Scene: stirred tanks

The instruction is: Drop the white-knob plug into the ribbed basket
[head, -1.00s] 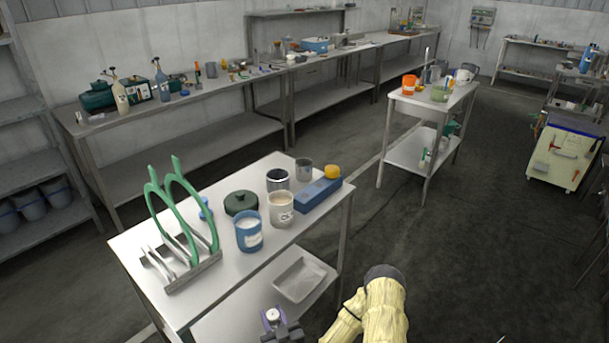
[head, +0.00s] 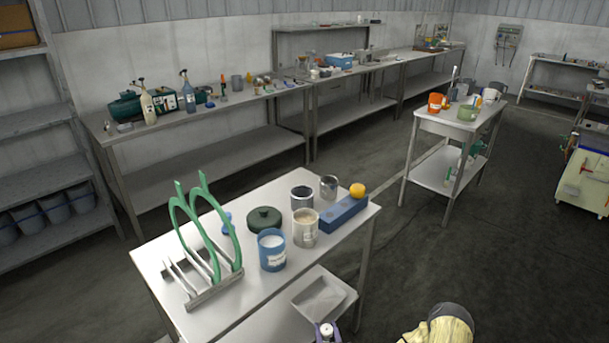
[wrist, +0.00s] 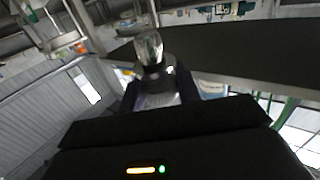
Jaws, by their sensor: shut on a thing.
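My gripper (head: 326,337) is at the bottom edge of the head view, in front of the near steel table and beside its lower shelf. It is shut on the white-knob plug (head: 326,329), whose pale round top shows between the fingers. In the wrist view the plug (wrist: 149,48) appears as a shiny, pale rounded knob above a dark part between the dark fingers. The plug's lower part is hidden. I cannot make out a ribbed basket in either view.
The near table (head: 250,308) holds a rack with green rings (head: 215,291), a blue cup (head: 271,250), other cups, a dark green lid (head: 264,219) and a blue block (head: 343,214). A white tray (head: 318,298) lies below.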

